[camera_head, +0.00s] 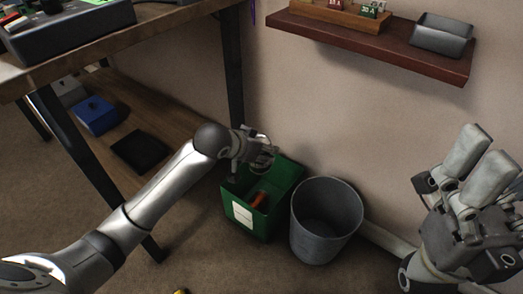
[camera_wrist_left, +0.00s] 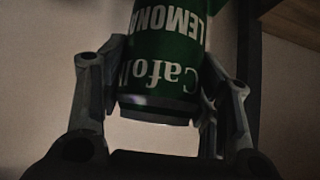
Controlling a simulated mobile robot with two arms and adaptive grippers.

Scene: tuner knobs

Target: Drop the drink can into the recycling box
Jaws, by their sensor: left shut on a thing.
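The drink can (camera_wrist_left: 165,62) is green with white lettering and fills the middle of the left wrist view, between my left gripper's fingers. My left gripper (camera_head: 262,160) is shut on the can, above the green box in the head view. The can itself is hard to make out in the head view. The green recycling box (camera_head: 242,215) stands on the floor with a white label on its front, and a reddish-orange thing (camera_head: 259,198) shows inside it. My right gripper (camera_head: 472,165) is at the right edge; its fingers look apart and nothing shows between them.
A grey round bin (camera_head: 325,225) stands right beside the green box. A workbench (camera_head: 170,20) with a lower shelf is at left. A dark red wall shelf (camera_head: 400,52) holds a grey tray (camera_head: 442,35). A blue box (camera_head: 96,115) sits on the lower shelf.

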